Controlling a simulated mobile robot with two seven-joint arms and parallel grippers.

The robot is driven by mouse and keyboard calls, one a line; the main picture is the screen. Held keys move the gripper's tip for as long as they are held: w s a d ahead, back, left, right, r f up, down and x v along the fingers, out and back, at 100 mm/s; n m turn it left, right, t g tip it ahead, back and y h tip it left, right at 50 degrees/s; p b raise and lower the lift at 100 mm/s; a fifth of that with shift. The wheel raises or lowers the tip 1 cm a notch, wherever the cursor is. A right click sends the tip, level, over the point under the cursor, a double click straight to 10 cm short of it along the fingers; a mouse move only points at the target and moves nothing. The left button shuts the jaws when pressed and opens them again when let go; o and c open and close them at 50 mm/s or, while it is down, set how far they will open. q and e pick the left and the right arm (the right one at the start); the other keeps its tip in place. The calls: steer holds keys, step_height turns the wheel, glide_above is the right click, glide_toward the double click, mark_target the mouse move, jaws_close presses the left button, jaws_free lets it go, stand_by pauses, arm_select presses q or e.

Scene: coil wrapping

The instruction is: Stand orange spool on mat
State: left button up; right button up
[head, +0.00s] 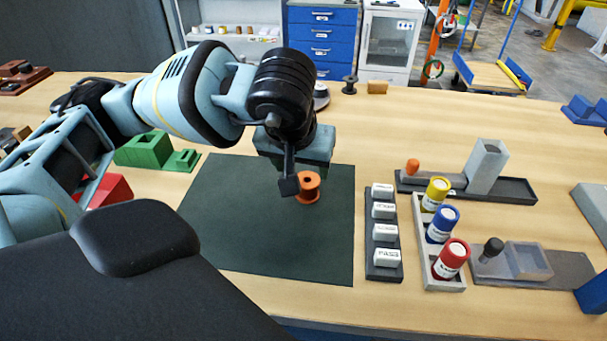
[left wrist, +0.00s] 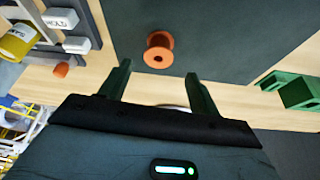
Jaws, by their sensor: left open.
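The orange spool (head: 308,187) stands upright on the dark green mat (head: 240,235), near the mat's far right part. It also shows in the left wrist view (left wrist: 158,50), with its holed end facing the camera. My left gripper (head: 291,180) is above and beside the spool in the head view. In the left wrist view its two green fingers (left wrist: 158,82) are spread apart and empty, with the spool beyond the tips and clear of them. The gripper partly covers the spool's left side in the head view. My right gripper is not in view.
A rack of white labelled blocks (head: 383,232) stands right of the mat, beside a tray of yellow, blue and red bottles (head: 443,224). Green blocks (head: 150,149) lie at the left. A dark spool (head: 349,85) stands at the table's far edge. The mat's near part is bare.

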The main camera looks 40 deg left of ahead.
arm_select(q)
steer(key=shift+v, duration=1.3)
